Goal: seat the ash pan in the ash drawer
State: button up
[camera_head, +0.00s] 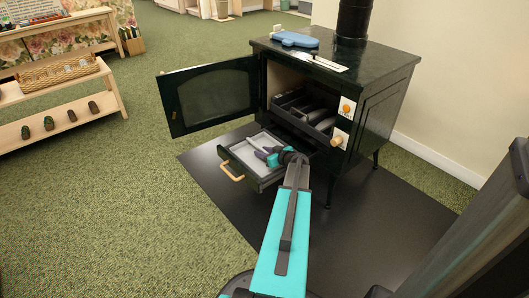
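The black stove (382,112) stands with its glass door (212,95) swung open to the left. Below the firebox, the ash drawer (268,185) is pulled out, with a wooden handle (232,173) on its front. A light grey ash pan (246,152) lies within the drawer's outline; whether it rests flat on the drawer floor I cannot tell. My gripper (266,156) is over the pan's right part, at or just above it. Its fingers are small here, and I cannot tell whether they are open or shut on the pan. My arm hides the drawer's right rear corner.
A blue item (296,39) and a light flat tool (330,63) lie on the stove top. A black floor plate (385,222) lies under the stove. A wooden shelf (60,135) stands at the left. Green carpet is clear left of the drawer.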

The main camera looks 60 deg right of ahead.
jog(key=shift+r, duration=0.1)
dwell(0.3)
jog(key=shift+s+r, duration=0.15)
jog(key=shift+s, duration=0.05)
jog(key=p+v, duration=0.3)
jog(key=v, duration=0.8)
jog(key=shift+s+a+p, duration=0.15)
jog(key=shift+s+p, duration=0.15)
jog(key=shift+w, duration=0.1)
